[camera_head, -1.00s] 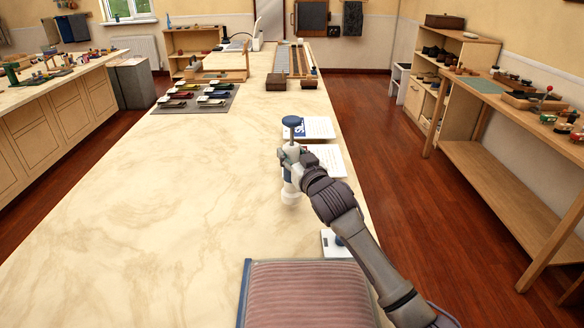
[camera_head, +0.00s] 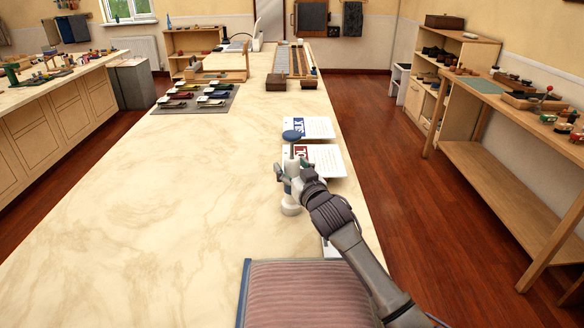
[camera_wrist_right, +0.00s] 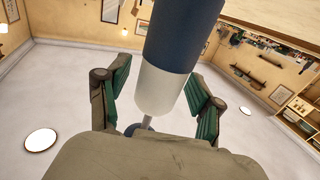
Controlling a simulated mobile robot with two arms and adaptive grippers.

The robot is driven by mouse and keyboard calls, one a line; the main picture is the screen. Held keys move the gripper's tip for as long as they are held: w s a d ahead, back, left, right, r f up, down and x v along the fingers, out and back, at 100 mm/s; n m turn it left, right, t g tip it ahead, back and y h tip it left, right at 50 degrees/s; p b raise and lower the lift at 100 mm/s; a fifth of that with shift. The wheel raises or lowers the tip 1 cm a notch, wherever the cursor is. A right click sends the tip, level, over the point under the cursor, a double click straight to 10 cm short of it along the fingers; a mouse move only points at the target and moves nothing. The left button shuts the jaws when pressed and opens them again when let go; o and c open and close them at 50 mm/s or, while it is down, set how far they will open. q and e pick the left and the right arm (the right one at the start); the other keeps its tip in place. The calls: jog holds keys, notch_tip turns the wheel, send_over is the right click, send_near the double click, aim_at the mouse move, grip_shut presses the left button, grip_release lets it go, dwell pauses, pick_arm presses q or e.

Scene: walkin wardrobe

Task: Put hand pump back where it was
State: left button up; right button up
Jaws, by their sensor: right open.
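In the right wrist view the pump's blue and white barrel (camera_wrist_right: 168,85) runs between the two spread fingers (camera_wrist_right: 160,105), with a visible gap on each side. My left gripper is not in view.
White cards with printed labels (camera_head: 328,160) lie just behind and right of the pump. A ribbed pinkish cushion with a blue edge (camera_head: 305,295) is at the front. The counter's left side is clear.

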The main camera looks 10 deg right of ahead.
jog(key=shift+r, duration=0.2)
jog(key=shift+s+p, duration=0.35)
jog(key=shift+p, duration=0.1)
jog(key=s+d+p, duration=0.2)
jog(key=s+p, duration=0.4)
jog(key=s, duration=0.5)
jog(key=shift+d, duration=0.15)
jog(key=shift+s+f, duration=0.1)
